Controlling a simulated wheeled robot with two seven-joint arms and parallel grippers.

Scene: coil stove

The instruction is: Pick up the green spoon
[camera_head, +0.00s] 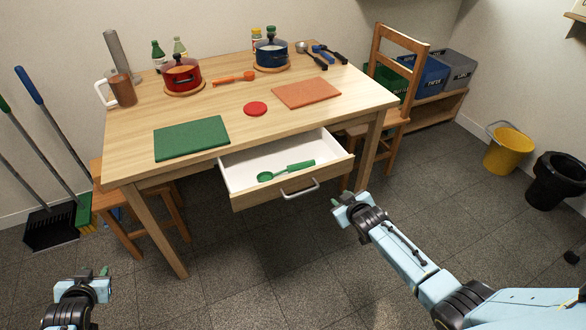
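The green spoon (287,170) lies in the open drawer (240,172) at the front of the wooden table. Its round bowl is at the left and its thicker handle at the right. My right gripper (343,200) is in front of the drawer's right end, apart from the spoon and the drawer handle (299,189). My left gripper (103,273) is low at the bottom left, far from the drawer. Neither gripper visibly holds anything; the finger gaps are too small to make out.
The table (230,108) carries a green board (192,138), an orange board (306,93), a red disc (255,109), a red pot (181,74), a blue pot (271,53) and an orange spoon (234,78). A chair (397,70) stands at the right. The floor before the drawer is clear.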

